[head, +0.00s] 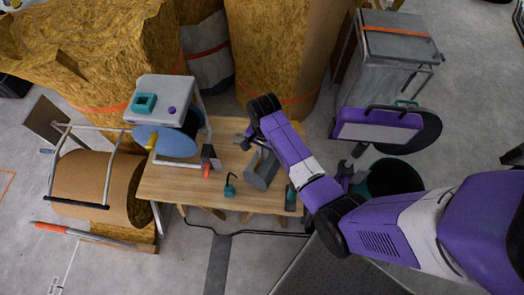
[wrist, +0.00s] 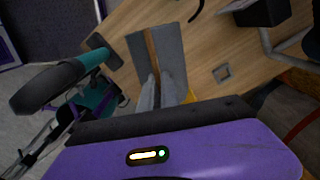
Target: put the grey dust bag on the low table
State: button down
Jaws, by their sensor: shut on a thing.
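The grey dust bag (head: 263,168) shows in the head view against the wooden top of the low table (head: 165,185), partly hidden by my arm. In the wrist view the bag (wrist: 172,50) is a grey shape with a brown strip down it, and the wooden top (wrist: 225,45) shows around it. My gripper (wrist: 159,85) is shut on its near end, with the grey fingers pointing up the picture. I cannot tell whether the bag touches the table or hangs just above it. In the head view my arm hides most of the gripper.
On the table are a hooked teal item (head: 230,190), a black item with a red end (head: 209,158) and a teal item (head: 291,198) at the right edge. A white unit (head: 160,100) stands at the back left. A dark bin (head: 395,178) stands right of the table.

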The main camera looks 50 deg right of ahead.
jog(key=shift+f+b, duration=0.5)
jog(key=shift+f, duration=0.65)
jog(key=c, duration=1.6)
grip_release()
jog(key=shift+f, duration=0.1)
